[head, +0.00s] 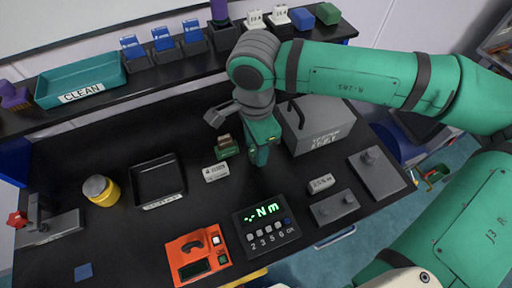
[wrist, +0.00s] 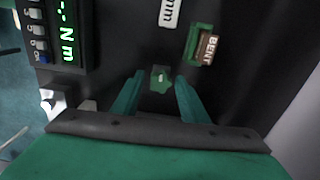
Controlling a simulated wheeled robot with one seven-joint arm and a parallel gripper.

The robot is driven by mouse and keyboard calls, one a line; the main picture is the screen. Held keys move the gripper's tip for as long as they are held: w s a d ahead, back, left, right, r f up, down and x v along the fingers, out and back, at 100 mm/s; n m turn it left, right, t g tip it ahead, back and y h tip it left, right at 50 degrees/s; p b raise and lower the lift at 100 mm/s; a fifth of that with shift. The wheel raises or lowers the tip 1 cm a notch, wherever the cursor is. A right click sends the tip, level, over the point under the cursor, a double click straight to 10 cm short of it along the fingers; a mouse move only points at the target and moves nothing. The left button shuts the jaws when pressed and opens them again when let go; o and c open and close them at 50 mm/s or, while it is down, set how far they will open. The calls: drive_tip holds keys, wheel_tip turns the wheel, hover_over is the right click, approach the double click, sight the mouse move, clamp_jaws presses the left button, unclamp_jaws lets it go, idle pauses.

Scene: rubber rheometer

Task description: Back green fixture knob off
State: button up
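The green knob (wrist: 160,78) shows in the wrist view, a small lobed piece with a pale mark on top. It lies between the tips of my open gripper (wrist: 159,75), with a gap on each side; whether it is lower than the tips I cannot tell. In the head view my gripper (head: 262,157) points down over the dark bench, and the knob is hidden there. A green fixture holding a brown block (head: 226,146) stands just left of my gripper. In the wrist view this fixture (wrist: 193,44) sits beyond the knob, its block labelled BENT.
A display reading Nm (head: 267,220) stands in front of my gripper. A grey box (head: 318,128) is close on the right. A white label block (head: 215,172), a black tray (head: 158,182) and an orange device (head: 198,255) are to the left.

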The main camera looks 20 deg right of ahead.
drive_tip(key=shift+m, duration=0.3)
drive_tip(key=m, duration=0.8)
drive_tip(key=shift+m, duration=0.3)
drive_tip(key=m, duration=0.9)
drive_tip(key=c, duration=0.9)
drive_tip(key=n, duration=0.4)
